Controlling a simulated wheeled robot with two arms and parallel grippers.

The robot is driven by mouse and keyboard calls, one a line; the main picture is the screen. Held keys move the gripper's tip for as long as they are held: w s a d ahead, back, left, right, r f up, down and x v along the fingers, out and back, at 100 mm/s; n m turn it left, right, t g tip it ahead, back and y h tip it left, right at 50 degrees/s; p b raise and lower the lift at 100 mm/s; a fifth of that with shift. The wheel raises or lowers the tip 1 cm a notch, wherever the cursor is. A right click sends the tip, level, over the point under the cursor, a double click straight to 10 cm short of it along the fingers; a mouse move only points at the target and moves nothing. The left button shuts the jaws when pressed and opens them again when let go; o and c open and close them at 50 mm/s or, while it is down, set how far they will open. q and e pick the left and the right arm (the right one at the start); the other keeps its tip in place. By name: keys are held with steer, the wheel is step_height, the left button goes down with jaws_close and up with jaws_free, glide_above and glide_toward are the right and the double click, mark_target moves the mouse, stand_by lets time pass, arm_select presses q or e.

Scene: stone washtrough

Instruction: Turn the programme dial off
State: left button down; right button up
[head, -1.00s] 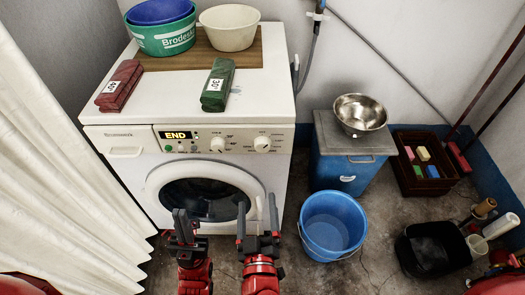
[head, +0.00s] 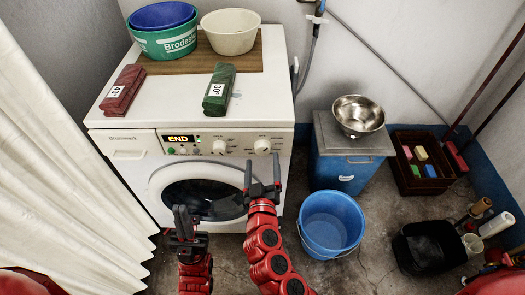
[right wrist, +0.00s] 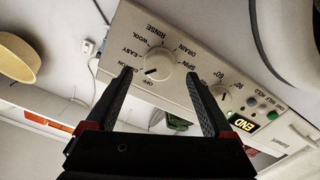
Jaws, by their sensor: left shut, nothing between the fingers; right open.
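The washing machine (head: 135,170) has a white programme dial (head: 262,146) at the right of its front panel. In the right wrist view the dial (right wrist: 158,62) is ringed by words such as RINSE, DRAIN, SPIN, EASY and OFF. Its dark mark points to the lower left, near COTTON; the exact setting is hard to tell. My right gripper (head: 263,172) is open, just below and in front of the dial, its fingertips apart either side of it in the wrist view. My left gripper (head: 185,218) is shut and empty, low before the door. The display (head: 179,139) reads END.
A smaller temperature dial (head: 219,147) sits left of the programme dial. Red (head: 122,90) and green (head: 219,90) blocks and basins (head: 165,38) stand on top. A blue bucket (head: 331,223) stands on the floor to the right. A white curtain (head: 60,190) hangs at the left.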

mark_target(263, 152)
steer(key=shift+w, duration=1.8)
jaws_close()
steer(key=shift+n, duration=0.4)
steer(key=n, duration=0.2)
steer(key=shift+n, duration=0.4)
steer(key=shift+n+b, duration=0.35)
steer(key=shift+n, duration=1.85)
